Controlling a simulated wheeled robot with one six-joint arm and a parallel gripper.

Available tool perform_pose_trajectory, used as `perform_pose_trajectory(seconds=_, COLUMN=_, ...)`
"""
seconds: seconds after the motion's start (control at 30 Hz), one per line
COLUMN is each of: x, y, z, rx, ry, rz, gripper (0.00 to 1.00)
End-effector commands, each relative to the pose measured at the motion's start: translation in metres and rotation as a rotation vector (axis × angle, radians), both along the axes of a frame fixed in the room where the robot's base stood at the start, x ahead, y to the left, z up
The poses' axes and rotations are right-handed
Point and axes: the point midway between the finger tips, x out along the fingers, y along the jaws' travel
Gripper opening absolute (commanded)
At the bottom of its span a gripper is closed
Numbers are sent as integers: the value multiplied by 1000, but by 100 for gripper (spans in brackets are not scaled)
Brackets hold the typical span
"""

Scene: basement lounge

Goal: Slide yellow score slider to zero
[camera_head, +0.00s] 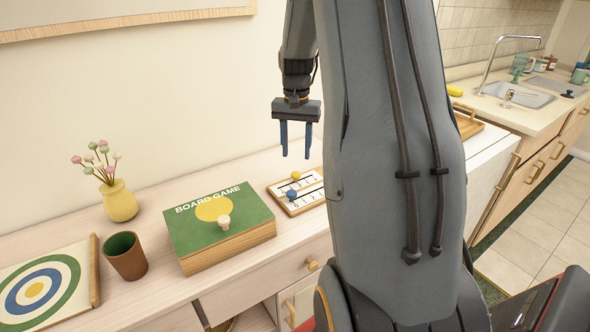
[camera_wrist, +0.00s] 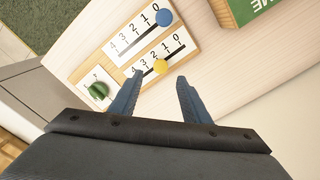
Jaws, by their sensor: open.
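The white score board with a wooden edge (camera_head: 310,200) lies on the sideboard, partly hidden by my arm in the head view. In the wrist view it (camera_wrist: 125,40) has two numbered tracks. The round yellow slider (camera_wrist: 160,66) sits on the nearer track, about beside the 2, away from the 0. It also shows in the head view (camera_head: 295,175). The blue slider (camera_wrist: 164,18) is at the 0 end of the other track. My gripper (camera_head: 296,156) is open and empty above the board. In the wrist view its fingertips (camera_wrist: 160,80) appear either side of the yellow slider, with no contact visible.
A green board game box (camera_head: 240,235) with a pale knob lies left of the board. A brown cup (camera_head: 125,256), a yellow vase (camera_head: 120,202) and a target board (camera_head: 75,270) stand further left.

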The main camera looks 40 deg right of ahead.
Motion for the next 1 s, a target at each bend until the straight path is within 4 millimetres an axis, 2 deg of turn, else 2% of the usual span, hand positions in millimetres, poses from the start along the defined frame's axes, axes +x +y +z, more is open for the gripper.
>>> perform_pose_trajectory(seconds=0.4, x=-1, y=2, z=-58, rx=1, ry=2, rz=4, gripper=43)
perform_pose_trajectory(seconds=0.57, x=0, y=2, z=-67, rx=0, ry=0, rz=5, gripper=43)
perform_pose_trajectory(seconds=0.8, x=0, y=2, z=-69, rx=-1, ry=-1, rz=5, gripper=43)
perform_pose_trajectory(seconds=0.83, x=0, y=2, z=-69, rx=-1, ry=-1, rz=5, gripper=41)
perform_pose_trajectory(seconds=1.0, x=0, y=2, z=-68, rx=-1, ry=-1, rz=5, gripper=13)
